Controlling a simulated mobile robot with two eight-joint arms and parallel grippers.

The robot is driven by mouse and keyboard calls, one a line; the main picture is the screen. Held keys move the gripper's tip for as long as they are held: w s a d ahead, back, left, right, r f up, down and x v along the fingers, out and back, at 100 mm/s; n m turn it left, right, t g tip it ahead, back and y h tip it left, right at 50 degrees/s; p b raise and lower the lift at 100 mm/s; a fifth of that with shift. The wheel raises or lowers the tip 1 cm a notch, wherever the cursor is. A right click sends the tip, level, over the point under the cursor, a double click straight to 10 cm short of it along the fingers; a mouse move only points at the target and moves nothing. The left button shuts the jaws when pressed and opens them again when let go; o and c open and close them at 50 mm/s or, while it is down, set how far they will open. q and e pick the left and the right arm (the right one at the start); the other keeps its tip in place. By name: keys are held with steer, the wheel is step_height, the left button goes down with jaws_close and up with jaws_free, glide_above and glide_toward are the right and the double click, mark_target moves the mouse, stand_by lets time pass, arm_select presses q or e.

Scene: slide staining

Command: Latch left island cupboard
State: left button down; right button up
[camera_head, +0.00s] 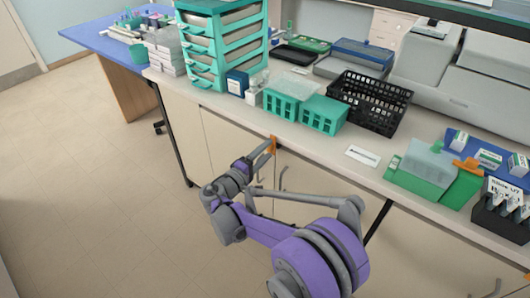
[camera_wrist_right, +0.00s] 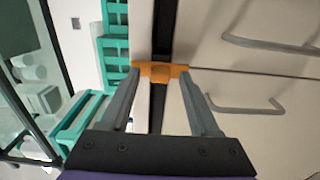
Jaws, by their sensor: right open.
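The island cupboard (camera_head: 222,140) has cream doors under the white counter. An orange latch (camera_head: 274,143) sits at the top of its front, just below the counter edge. In the right wrist view the orange latch (camera_wrist_right: 160,69) lies across a dark gap between pale panels. My right gripper (camera_head: 265,150) reaches up to the latch from the front. In the wrist view its fingers (camera_wrist_right: 159,78) are open, with their tips at the two ends of the latch; whether they touch it I cannot tell. My left gripper is out of view.
Grey bar handles (camera_wrist_right: 255,107) stick out from the fronts beside the gripper. On the counter (camera_head: 325,148) stand teal baskets (camera_head: 322,115), a black crate (camera_head: 368,103) and a teal drawer tower (camera_head: 222,45). The floor (camera_head: 80,180) at the left is clear.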

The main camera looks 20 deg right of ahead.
steer(key=v, duration=1.1)
steer(key=shift+p, duration=0.35)
steer(key=shift+d, duration=0.1)
